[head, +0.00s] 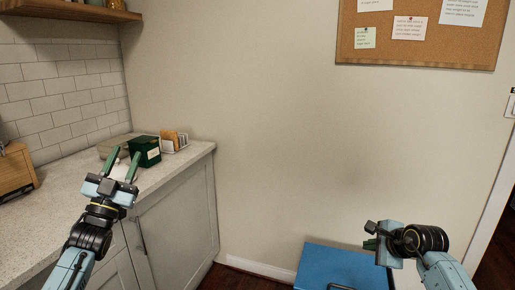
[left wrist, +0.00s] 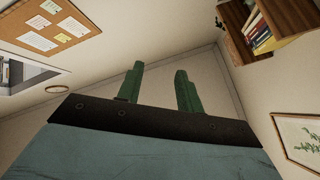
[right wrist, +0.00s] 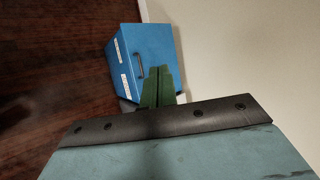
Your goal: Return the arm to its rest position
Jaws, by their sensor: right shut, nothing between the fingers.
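My left gripper (head: 123,164) is raised over the countertop at the left, its two green fingers apart and pointing up. In the left wrist view its fingers (left wrist: 160,92) stand apart with only wall and ceiling between them. My right gripper (head: 371,244) is at the lower right in the head view, over the blue box. In the right wrist view its green fingers (right wrist: 158,88) are together with nothing visible between them.
The light countertop (head: 60,213) carries a dark green box (head: 146,150), a rack with orange-brown items (head: 176,141) and a wooden box (head: 14,172). A blue box (head: 330,266) with a handle stands on the floor by the wall. A corkboard (head: 415,45) hangs above.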

